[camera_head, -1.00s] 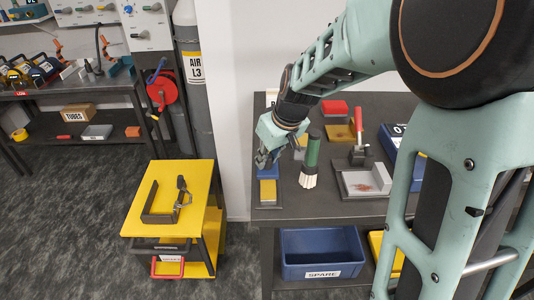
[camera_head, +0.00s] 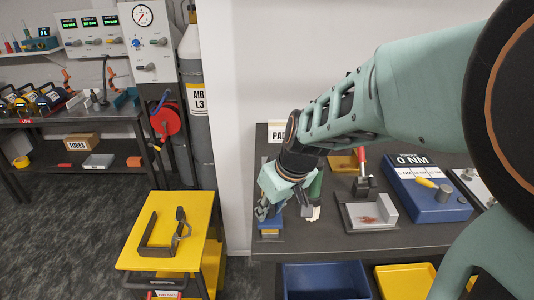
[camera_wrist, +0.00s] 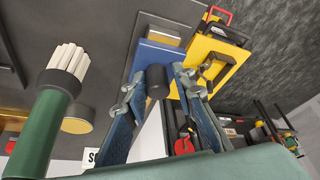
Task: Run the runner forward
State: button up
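The runner is a blue block (camera_wrist: 158,58) with an upright dark round knob (camera_wrist: 157,81), on a grey base. A yellow strip (camera_wrist: 168,38) shows just beyond the block in the wrist view. My gripper (camera_wrist: 158,84) has its two fingers on either side of the knob and appears shut on it. In the head view my gripper (camera_head: 267,211) is over the base at the bench's left edge. My wrist and fingers hide most of the runner there. A short piece of the yellow strip (camera_head: 269,233) shows in front of it.
A green-handled brush (camera_wrist: 45,125) with white bristles stands close beside my gripper. A grey plate with a block (camera_head: 367,216) and a blue torque box (camera_head: 425,190) are to the right. A yellow stand (camera_head: 190,255) is left of the bench, with floor between.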

jog(key=shift+o, duration=1.1)
jog(key=shift+r, duration=0.1)
jog(key=shift+w, duration=0.1)
jog(key=shift+w, duration=0.1)
